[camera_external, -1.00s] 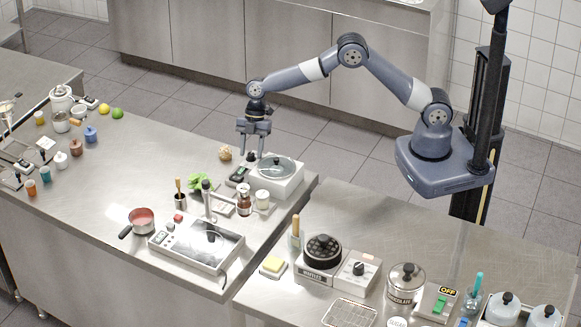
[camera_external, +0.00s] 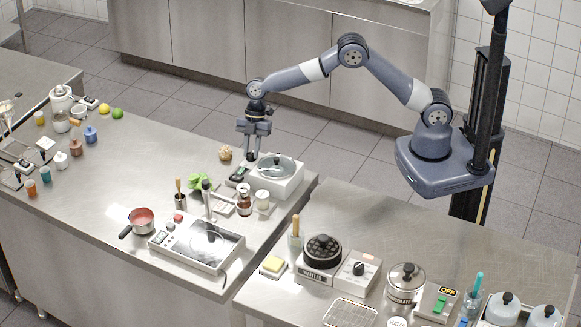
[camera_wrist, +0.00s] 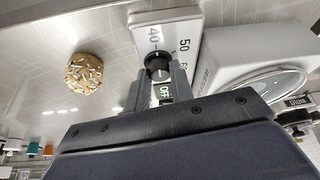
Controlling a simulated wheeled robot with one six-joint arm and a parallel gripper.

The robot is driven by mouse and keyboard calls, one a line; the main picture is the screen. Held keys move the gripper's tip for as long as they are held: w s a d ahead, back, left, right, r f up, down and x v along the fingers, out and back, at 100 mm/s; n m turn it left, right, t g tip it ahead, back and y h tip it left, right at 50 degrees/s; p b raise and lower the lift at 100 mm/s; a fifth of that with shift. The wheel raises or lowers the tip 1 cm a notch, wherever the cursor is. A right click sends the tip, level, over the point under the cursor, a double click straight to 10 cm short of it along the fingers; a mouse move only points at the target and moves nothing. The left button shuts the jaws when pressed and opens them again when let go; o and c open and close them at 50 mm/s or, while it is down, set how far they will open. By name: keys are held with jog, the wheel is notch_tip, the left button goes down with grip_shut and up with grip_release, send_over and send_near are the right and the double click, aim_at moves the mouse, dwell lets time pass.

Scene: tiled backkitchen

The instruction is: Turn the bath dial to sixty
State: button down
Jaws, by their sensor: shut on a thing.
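The bath (camera_external: 284,184) is a white box with a clear round lid, standing near the far edge of the left counter. Its dial is a black round knob (camera_wrist: 157,64) on a white panel (camera_wrist: 183,27) with marks 40, 50 and part of a 60. A green OFF readout (camera_wrist: 165,92) shows below the knob. My gripper (camera_external: 250,157) points down over the panel; in the wrist view its two fingers (camera_wrist: 157,76) are on either side of the knob, shut on it. I cannot tell which mark the knob points to.
A nut-topped round bun (camera_wrist: 84,74) lies on the counter left of the panel; it also shows in the external view (camera_external: 225,153). Lettuce (camera_external: 201,182), a brown bottle (camera_external: 244,203) and a jar (camera_external: 263,201) stand in front of the bath.

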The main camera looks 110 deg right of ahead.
jog(key=shift+f+m+t+h+b, duration=0.15)
jog(key=shift+m+t+h+b, duration=0.15)
jog(key=shift+m+b, duration=0.75)
jog(key=shift+s+a+m+t+h+b, duration=0.15)
jog(key=shift+m+t+h+b, duration=0.15)
jog(key=shift+m+b, duration=0.9)
jog(key=m+h, duration=0.1)
jog(key=m, duration=0.2)
jog(key=m+h+b, duration=0.1)
jog(key=m, duration=0.2)
jog(key=shift+a+r+t+h, duration=0.2)
jog(key=shift+t+h, duration=0.1)
jog(key=shift+t, duration=0.1)
jog(key=m+h, duration=0.1)
jog(key=m, duration=0.2)
jog(key=m+h+b, duration=0.1)
jog(key=m, duration=0.2)
jog(key=shift+a+f+m+g+b, duration=0.1)
jog(key=shift+a+m+g+b, duration=0.05)
jog(key=shift+m+g+b, duration=0.2)
jog(key=m, duration=0.2)
jog(key=m+g+h, duration=0.1)
jog(key=m, duration=0.1)
jog(key=m+h+b, duration=0.1)
jog(key=m, duration=0.1)
jog(key=shift+w+a+g, duration=0.1)
jog(key=shift+w+g, duration=0.15)
jog(key=shift+g, duration=0.1)
jog(key=shift+m, duration=0.3)
